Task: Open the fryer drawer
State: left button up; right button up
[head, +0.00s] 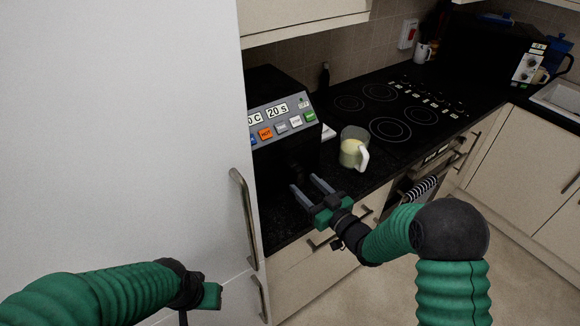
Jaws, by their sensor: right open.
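The fryer (283,112) is a black appliance on the dark counter, beside the tall white cupboard. Its grey sloped panel has displays reading "0 C" and "20 s" and a row of coloured buttons. The dark drawer front (282,162) is below the panel; its handle is hard to make out in the shadow. My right gripper (303,182) is open and empty, with its two grey fingers pointing towards the lower front of the fryer. I cannot tell whether they touch it. My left gripper (209,297) is low in front of the white cupboard, its fingers not clearly visible.
A glass mug (352,150) with pale contents stands on the counter right of the fryer, near my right gripper. The hob (390,130) lies beyond it. The white cupboard (130,130) with its long handle (243,217) blocks the left side. A microwave (490,50) stands at the back right.

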aim_at(292, 170)
jog(key=x, duration=0.4)
jog(key=d+x, duration=0.1)
jog(key=x, duration=0.2)
jog(key=shift+w+a+f+p, duration=0.1)
jog(key=shift+w+p, duration=0.25)
jog(key=shift+w+a, duration=0.3)
jog(key=shift+a, duration=0.3)
jog(key=shift+d, duration=0.15)
grip_shut()
